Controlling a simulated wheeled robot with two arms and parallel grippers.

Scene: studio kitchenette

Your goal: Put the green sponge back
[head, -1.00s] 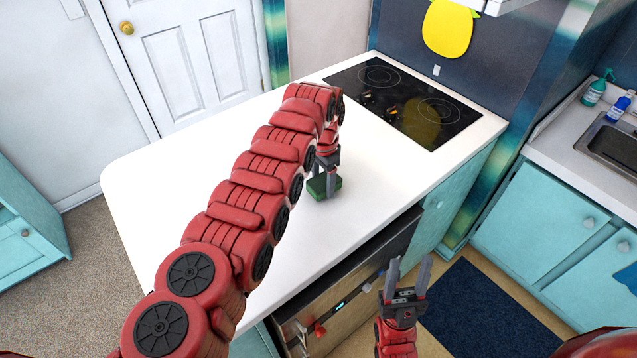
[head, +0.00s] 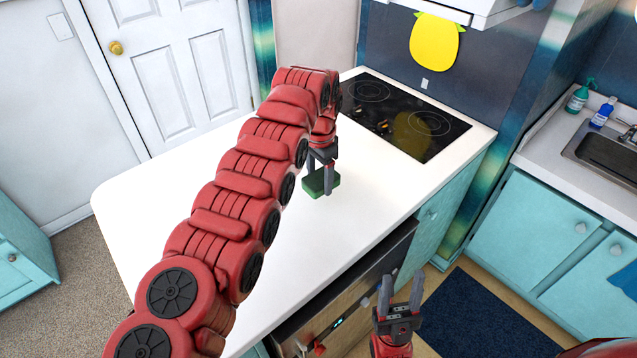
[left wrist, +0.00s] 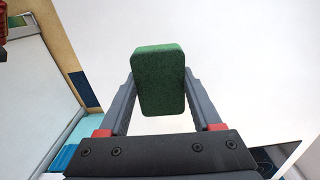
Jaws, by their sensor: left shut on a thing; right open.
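The green sponge (head: 314,184) is held between the fingers of my left gripper (head: 322,178), over the white counter near the cooktop. In the left wrist view the sponge (left wrist: 158,79) sits between the two grey fingers (left wrist: 158,105), with white surface behind it. I cannot tell for sure whether the sponge touches the counter or hangs just above it. My right gripper (head: 401,292) is open and empty, in front of the counter and below its top edge, fingers pointing up.
The white counter (head: 150,220) is bare around the sponge. A black cooktop (head: 400,115) lies at its far right. To the right, another counter has a sink (head: 608,152), a green spray bottle (head: 578,99) and a blue bottle (head: 602,113). A dark mat (head: 485,325) lies on the floor.

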